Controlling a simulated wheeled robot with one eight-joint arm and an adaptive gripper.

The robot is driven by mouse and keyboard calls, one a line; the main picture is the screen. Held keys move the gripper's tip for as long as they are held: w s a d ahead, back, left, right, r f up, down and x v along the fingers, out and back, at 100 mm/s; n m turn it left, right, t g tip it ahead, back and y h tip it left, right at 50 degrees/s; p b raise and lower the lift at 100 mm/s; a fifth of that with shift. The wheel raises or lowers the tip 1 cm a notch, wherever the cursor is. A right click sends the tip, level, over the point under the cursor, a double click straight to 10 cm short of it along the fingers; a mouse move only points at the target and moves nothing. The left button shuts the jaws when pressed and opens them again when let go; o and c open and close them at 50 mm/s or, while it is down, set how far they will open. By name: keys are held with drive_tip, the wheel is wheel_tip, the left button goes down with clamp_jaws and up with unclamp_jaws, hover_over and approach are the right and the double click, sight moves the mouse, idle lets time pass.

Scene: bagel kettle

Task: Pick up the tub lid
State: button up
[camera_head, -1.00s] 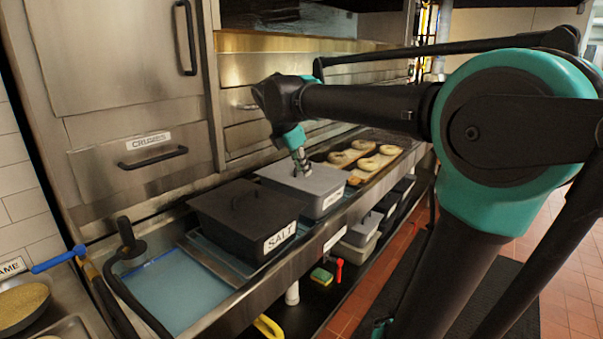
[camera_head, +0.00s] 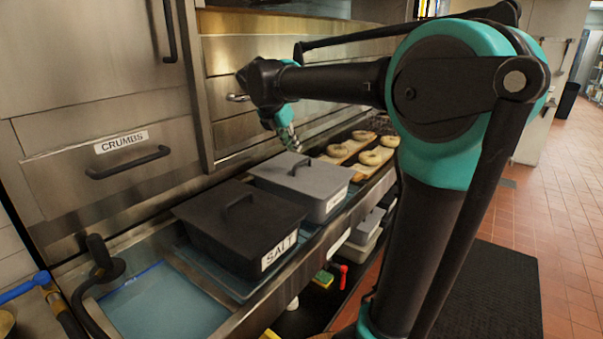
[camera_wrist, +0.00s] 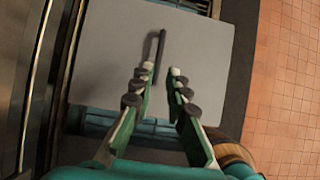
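The grey tub lid (camera_head: 277,179) lies flat on a light grey tub (camera_head: 334,206), with a dark bar handle (camera_head: 301,165) on top. My gripper (camera_head: 295,148) hangs above the lid's far side in the head view, close to the handle but apparently clear of it. In the wrist view the grey lid (camera_wrist: 108,62) fills the middle, its handle (camera_wrist: 160,46) just beyond my fingertips (camera_wrist: 162,71) and nearer the left one. My fingers are apart, with nothing between them. A second, black lid (camera_head: 262,210) with its own handle covers the tub marked SALT.
Bagels (camera_head: 371,157) lie on wooden boards beyond the grey tub. The drawer marked CRUMBS (camera_head: 115,175) and steel cabinet fronts stand close on the left. More lidded tubs (camera_head: 362,232) sit on a lower shelf. The tiled floor at the right is open.

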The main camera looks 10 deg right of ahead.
sight(302, 162)
drive_tip(key=x, duration=0.9)
drive_tip(key=shift+w+d+f, duration=0.15)
drive_tip(key=shift+w+f, duration=0.05)
drive_tip(key=shift+f, duration=0.15)
clamp_jaws()
